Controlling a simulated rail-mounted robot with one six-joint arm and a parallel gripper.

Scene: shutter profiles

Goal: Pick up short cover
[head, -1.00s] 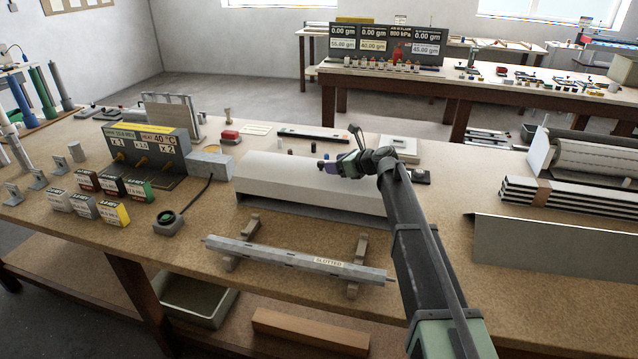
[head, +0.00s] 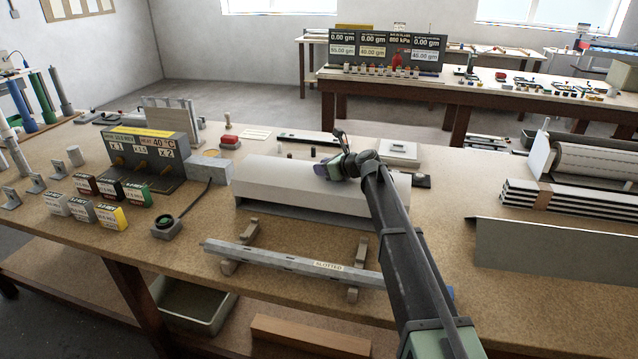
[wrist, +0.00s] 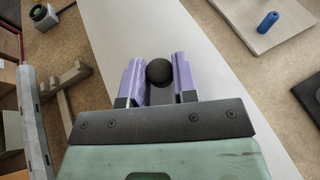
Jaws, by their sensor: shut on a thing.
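The short cover (head: 280,178) is a long pale folded piece on the middle of the workbench, behind the slotted bar. In the wrist view its pale top (wrist: 115,25) runs below my gripper, and a round black knob (wrist: 160,71) stands on it. My gripper (head: 325,171) is over the cover, right of its middle. In the wrist view the two purple fingers of my gripper (wrist: 159,75) are on either side of the knob and shut on it. I cannot tell whether the cover is clear of the bench. My arm hides part of its right side.
The slotted bar (head: 285,262) lies on two small supports in front. A control box (head: 145,150) and several small boxes stand at left. A pale pad (head: 400,152) lies behind the cover. Stacked white profiles (head: 560,197) and a grey sheet (head: 550,250) are at right.

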